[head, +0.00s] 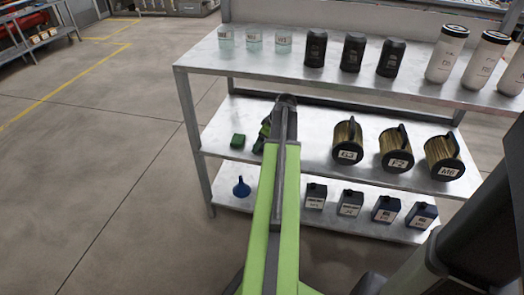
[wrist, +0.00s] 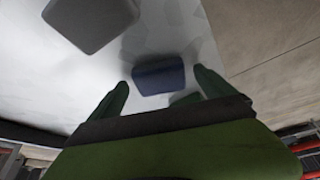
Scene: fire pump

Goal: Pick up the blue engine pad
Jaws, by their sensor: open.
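The blue engine pad (wrist: 158,76) lies on a pale metal shelf in the wrist view, a small dark blue block in the gap between my fingertips. My gripper (wrist: 161,80) is open, with one green finger on each side of the pad; I cannot tell whether they touch it. A small green piece (wrist: 186,99) shows just below the pad, partly hidden. In the head view my gripper (head: 264,134) is at the left part of the middle shelf, mostly behind my arm.
The metal rack (head: 205,90) holds jars and bottles on top. Brass-coloured filters (head: 347,141) stand right of my arm on the middle shelf. A dark grey object (wrist: 90,20) is near the pad.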

